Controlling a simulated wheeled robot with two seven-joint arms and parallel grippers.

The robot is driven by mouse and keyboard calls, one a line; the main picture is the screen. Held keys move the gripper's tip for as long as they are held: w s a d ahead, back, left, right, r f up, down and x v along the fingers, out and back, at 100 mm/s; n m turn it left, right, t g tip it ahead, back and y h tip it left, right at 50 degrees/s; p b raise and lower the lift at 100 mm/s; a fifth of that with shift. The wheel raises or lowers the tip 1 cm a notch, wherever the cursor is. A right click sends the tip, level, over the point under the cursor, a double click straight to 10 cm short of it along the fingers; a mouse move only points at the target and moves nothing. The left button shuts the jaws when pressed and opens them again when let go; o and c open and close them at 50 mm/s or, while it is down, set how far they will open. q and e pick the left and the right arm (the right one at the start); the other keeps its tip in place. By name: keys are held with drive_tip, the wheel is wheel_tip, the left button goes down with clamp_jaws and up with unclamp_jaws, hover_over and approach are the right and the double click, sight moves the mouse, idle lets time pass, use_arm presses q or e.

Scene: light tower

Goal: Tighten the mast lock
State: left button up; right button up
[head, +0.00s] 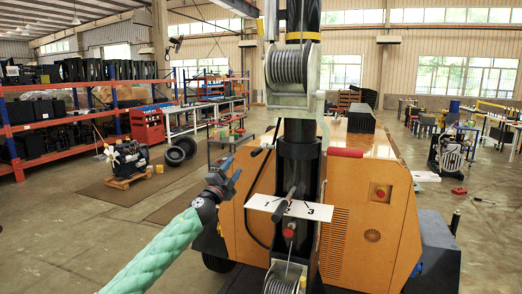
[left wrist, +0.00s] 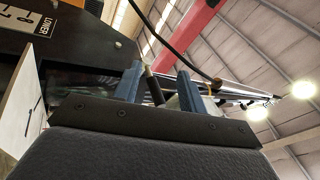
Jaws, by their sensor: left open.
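The dark mast (head: 299,170) stands upright at the middle of the head view, on an orange machine. A white plate marked 1, 2, 3 (head: 262,203) crosses its front, with a dark lever (head: 285,203) by the 2. A red knob (head: 289,233) sits below the plate, and a red-gripped handle (head: 345,152) sticks out to the right. I cannot tell which part is the mast lock. My left gripper (head: 229,176) is open, left of the mast and apart from the plate. In the left wrist view, a dark rod (left wrist: 153,86) shows between its blue fingers (left wrist: 158,82). My right gripper is not seen.
The orange machine body (head: 352,225) spreads on both sides of the mast. A cable winch (head: 288,68) is mounted high on the mast, another (head: 283,280) low. Red and blue shelving (head: 75,115) stands far left.

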use_arm(q)
wheel_tip(320, 180, up, 12)
drive_tip(key=w+m+g+h+p, duration=0.1)
drive_tip(key=m+g+h, duration=0.1)
drive_tip(key=m+h, duration=0.25)
drive_tip(key=m+g+p, duration=0.1)
drive_tip(key=m+g, duration=0.7)
drive_tip(key=g, duration=0.3)
approach(260, 152)
drive_tip(key=w+d, duration=0.2)
drive_tip(key=shift+n, duration=0.25)
drive_tip(key=p+x, duration=0.4)
drive_tip(key=x, duration=0.3)
drive_tip(key=shift+s+f, duration=0.1)
drive_tip(key=shift+s, duration=0.05)
drive_tip(key=shift+w+d+f, duration=0.2)
drive_tip(key=shift+d, duration=0.25)
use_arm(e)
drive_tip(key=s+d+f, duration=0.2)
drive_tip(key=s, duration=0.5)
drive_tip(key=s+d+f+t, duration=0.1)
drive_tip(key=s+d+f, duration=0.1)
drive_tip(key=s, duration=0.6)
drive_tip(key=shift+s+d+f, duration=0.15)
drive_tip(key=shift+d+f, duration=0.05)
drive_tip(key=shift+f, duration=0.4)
use_arm(q)
drive_tip(key=shift+c, duration=0.2)
